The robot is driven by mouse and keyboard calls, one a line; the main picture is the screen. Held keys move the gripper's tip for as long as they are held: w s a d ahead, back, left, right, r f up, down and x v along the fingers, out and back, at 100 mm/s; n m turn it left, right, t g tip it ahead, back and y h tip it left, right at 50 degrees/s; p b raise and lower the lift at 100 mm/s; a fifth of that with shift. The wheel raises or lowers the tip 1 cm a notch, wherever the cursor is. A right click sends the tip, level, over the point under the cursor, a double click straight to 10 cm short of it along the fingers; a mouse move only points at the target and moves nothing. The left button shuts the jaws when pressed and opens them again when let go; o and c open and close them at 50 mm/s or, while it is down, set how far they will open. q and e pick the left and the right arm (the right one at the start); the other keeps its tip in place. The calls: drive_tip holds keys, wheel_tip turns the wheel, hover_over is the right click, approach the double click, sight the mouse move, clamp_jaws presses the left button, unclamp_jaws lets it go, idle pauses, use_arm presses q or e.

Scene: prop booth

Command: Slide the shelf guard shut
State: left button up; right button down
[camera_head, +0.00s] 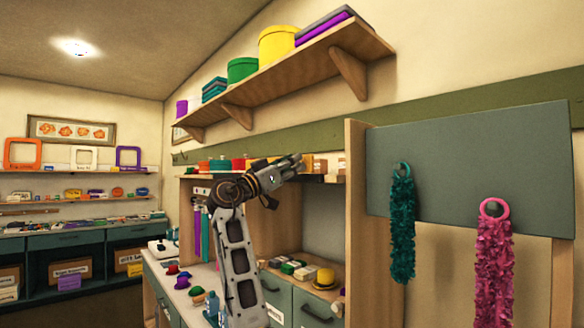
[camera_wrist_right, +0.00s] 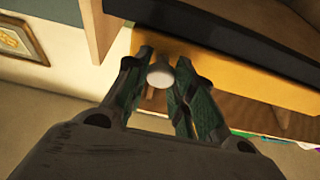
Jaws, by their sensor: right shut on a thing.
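My right gripper (camera_head: 292,164) reaches up to the small shelf of the wooden cabinet, in front of a row of small boxes. In the right wrist view my right gripper (camera_wrist_right: 165,80) has its two fingers closed around a pale round knob (camera_wrist_right: 160,75). Behind the knob is a yellow-orange panel (camera_wrist_right: 225,80), which looks like the shelf guard. A dark strip (camera_wrist_right: 245,35) runs along beside it. In the head view the gripper hides the knob, and how far the guard is shut cannot be told. My left gripper is not in view.
A wooden upright (camera_head: 357,230) and a grey board (camera_head: 470,155) with teal (camera_head: 402,225) and pink garlands (camera_head: 494,255) stand right of the arm. A long wall shelf (camera_head: 300,72) with boxes is above. Small hats and a yellow hat (camera_head: 325,278) lie on the counter below.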

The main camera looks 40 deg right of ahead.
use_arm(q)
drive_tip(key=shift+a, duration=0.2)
use_arm(e)
drive_tip(key=shift+s, duration=0.1)
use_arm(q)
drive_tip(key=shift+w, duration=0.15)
use_arm(e)
drive_tip(key=c, duration=1.5)
unclamp_jaws()
drive_tip(key=o, duration=0.3)
drive_tip(key=shift+s, duration=0.15)
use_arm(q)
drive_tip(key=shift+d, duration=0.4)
use_arm(e)
drive_tip(key=w+v, duration=0.1)
drive_tip(key=v, duration=1.1)
drive_tip(key=shift+s, duration=0.45)
drive_tip(key=shift+r, duration=0.1)
